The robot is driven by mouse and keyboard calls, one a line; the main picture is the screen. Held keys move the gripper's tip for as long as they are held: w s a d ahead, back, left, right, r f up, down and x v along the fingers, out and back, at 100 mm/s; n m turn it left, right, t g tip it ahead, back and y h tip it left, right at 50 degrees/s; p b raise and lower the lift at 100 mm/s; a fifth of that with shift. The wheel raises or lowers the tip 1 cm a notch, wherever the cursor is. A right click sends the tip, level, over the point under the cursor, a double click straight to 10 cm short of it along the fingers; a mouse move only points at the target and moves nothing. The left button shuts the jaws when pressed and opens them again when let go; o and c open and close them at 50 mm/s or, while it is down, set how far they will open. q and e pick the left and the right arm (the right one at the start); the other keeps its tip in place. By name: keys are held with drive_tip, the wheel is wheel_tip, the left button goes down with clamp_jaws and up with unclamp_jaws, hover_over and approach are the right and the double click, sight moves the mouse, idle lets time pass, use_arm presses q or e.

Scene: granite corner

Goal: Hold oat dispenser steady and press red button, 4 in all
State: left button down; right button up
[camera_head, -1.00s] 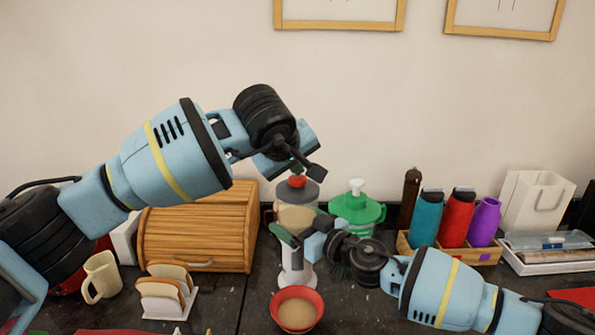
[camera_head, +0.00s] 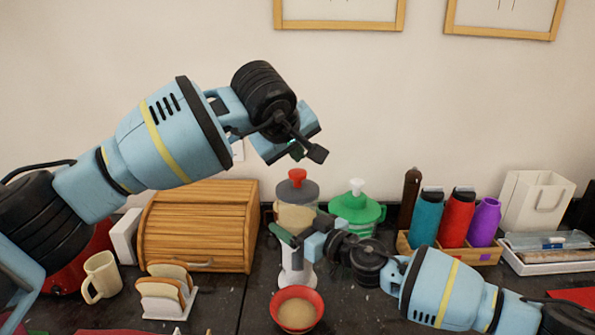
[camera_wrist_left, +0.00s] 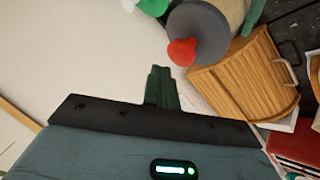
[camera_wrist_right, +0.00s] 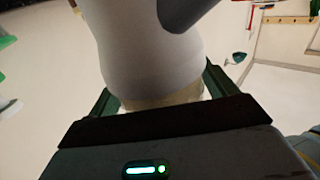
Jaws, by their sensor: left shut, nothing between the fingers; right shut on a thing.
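The oat dispenser (camera_head: 296,217) stands upright on the dark counter, with a grey lid and a clear body of oats on a white stem. Its red button (camera_head: 297,175) stands up on the lid and also shows in the left wrist view (camera_wrist_left: 182,52). A red bowl (camera_head: 285,318) of oats sits under it. My left gripper (camera_head: 298,152) is shut and empty, above the button and apart from it. In the left wrist view its closed fingers (camera_wrist_left: 161,86) point toward the button. My right gripper (camera_head: 294,240) is shut on the dispenser's body, which fills the right wrist view (camera_wrist_right: 150,55).
A wooden bread box (camera_head: 199,225), a mug (camera_head: 101,277) and a toast rack (camera_head: 165,305) are at the left. A wooden crate (camera_head: 484,254) holds coloured bottles at the right.

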sight(296, 173)
use_arm(q)
drive_tip(key=shift+r, duration=2.3)
use_arm(e)
drive_tip(key=o, duration=1.4)
drive_tip(key=shift+c, duration=0.2)
drive_tip(key=shift+d, duration=0.1)
drive_tip(key=v, duration=1.2)
use_arm(q)
drive_tip(key=shift+f, duration=0.1)
